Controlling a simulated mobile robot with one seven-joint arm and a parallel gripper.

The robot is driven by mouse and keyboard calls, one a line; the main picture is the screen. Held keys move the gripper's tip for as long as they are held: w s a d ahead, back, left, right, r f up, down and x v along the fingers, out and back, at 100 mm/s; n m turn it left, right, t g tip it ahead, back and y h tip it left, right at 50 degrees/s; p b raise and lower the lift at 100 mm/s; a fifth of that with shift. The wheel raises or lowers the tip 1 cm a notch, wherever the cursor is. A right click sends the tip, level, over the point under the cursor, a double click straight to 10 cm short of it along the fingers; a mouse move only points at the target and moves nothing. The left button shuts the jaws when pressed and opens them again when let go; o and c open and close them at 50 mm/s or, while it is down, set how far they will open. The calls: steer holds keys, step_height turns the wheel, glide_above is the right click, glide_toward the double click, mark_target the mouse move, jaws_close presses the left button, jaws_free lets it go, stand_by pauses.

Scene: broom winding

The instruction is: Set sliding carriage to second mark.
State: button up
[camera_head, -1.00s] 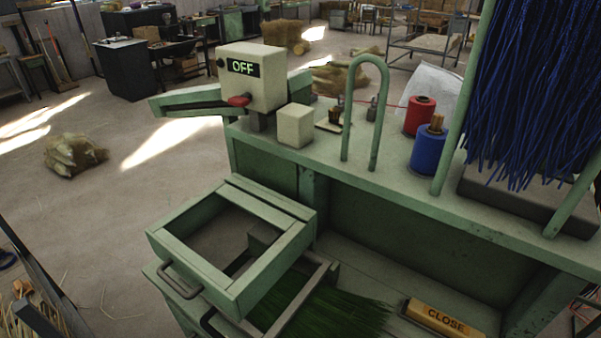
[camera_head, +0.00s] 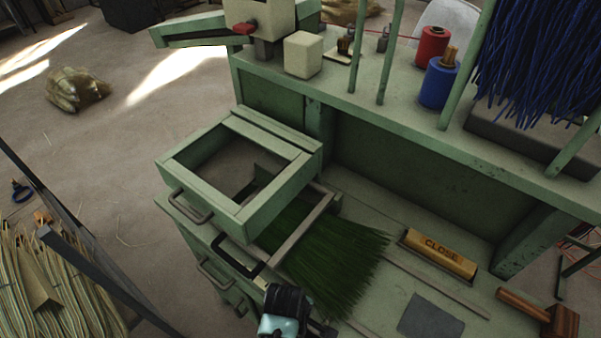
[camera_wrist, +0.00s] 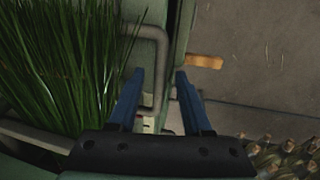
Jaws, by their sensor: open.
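A green square frame (camera_head: 200,188) with a grey handle (camera_head: 190,206) sits left of the bench and may be the sliding carriage; I cannot tell for sure. Below it are a dark handle (camera_head: 238,260) and a lower grey one. Part of my gripper's wrist shows at the bottom of the head view, its fingers hidden. In the wrist view my gripper (camera_wrist: 160,75) is open, and a grey bent handle (camera_wrist: 161,62) shows between its blue fingers, not gripped. A small pale and red patch lies near the handle's lower end. I can make out no clear numbered marks.
Green bristles (camera_head: 335,262) spread across the lower bench. A yellow CLOSE block (camera_head: 440,254) and a wooden-handled mallet (camera_head: 545,315) lie to the right. Red (camera_head: 432,46) and blue (camera_head: 438,85) spools stand above. Straw bundles (camera_head: 50,290) lie at the left.

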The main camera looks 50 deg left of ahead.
steer(key=shift+f, duration=0.15)
jaws_close()
stand_by(1.4)
